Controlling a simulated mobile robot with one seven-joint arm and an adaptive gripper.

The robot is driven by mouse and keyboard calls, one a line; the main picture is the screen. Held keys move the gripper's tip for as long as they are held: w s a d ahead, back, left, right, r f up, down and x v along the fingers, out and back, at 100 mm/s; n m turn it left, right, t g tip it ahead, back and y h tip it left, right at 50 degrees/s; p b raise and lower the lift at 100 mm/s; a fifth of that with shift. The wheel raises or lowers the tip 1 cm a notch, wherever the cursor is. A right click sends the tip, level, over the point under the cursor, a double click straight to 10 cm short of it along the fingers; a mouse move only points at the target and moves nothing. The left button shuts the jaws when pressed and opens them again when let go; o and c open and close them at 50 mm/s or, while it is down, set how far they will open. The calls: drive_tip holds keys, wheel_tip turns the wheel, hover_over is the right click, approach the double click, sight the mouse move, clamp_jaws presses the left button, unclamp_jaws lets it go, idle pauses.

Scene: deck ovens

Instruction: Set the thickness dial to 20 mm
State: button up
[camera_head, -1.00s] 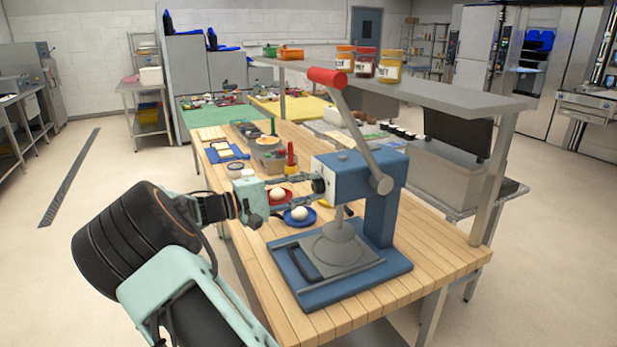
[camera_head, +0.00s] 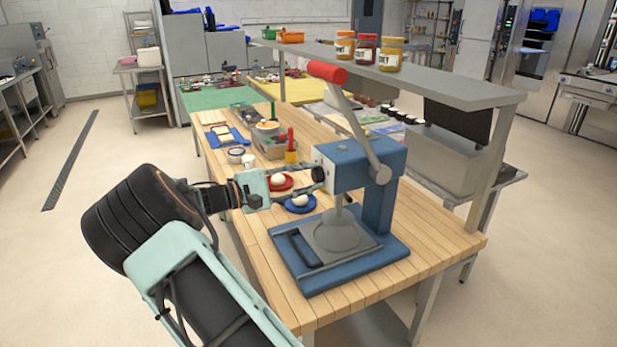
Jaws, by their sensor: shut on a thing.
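The blue press (camera_head: 377,205) stands on the near part of the wooden table, with a red-tipped lever (camera_head: 327,72) raised above it. The thickness dial (camera_head: 318,174) is a small dark knob on the left face of the press head. My gripper (camera_head: 312,181) reaches in from the left, its fingers level and shut on the dial. The dial's markings are too small to read, so I cannot tell its setting. The round press plate (camera_head: 340,234) below is empty.
A steel shelf (camera_head: 440,85) with several jars runs along the right. Floor at left is clear.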

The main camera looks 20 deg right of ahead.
drive_tip(key=o, duration=1.1)
drive_tip(key=shift+o, duration=0.2)
drive_tip(key=a, duration=1.2)
drive_tip(key=shift+s, duration=0.25)
